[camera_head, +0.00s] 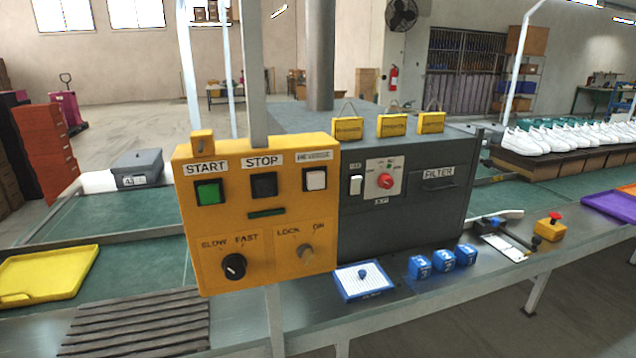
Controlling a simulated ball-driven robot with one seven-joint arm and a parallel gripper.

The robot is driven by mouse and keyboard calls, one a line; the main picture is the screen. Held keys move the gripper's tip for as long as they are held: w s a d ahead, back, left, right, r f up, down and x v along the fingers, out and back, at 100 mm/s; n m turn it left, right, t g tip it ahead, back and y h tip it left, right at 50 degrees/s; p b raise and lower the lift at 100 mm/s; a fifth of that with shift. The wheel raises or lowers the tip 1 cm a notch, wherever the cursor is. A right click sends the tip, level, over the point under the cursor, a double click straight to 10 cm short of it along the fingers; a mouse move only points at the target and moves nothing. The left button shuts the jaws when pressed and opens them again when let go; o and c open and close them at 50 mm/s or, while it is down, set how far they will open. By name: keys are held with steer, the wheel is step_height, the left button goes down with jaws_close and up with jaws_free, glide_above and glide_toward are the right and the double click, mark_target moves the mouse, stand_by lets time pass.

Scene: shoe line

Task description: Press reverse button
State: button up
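The yellow control box (215,240) stands in front of me on a post at the conveyor. Its reverse button is a white square (315,180) at the upper right of the panel, under a small white label (314,156) that is hard to read. The green START button (208,192) is at the upper left, and the black STOP button (263,185) is in the middle. Nothing covers the buttons. My gripper does not show in this view.
A dark grey machine (405,220) with a red dial (385,180) stands right of the box. Blue blocks (443,260), a yellow tray (45,274) and white shoes (560,138) are around it.

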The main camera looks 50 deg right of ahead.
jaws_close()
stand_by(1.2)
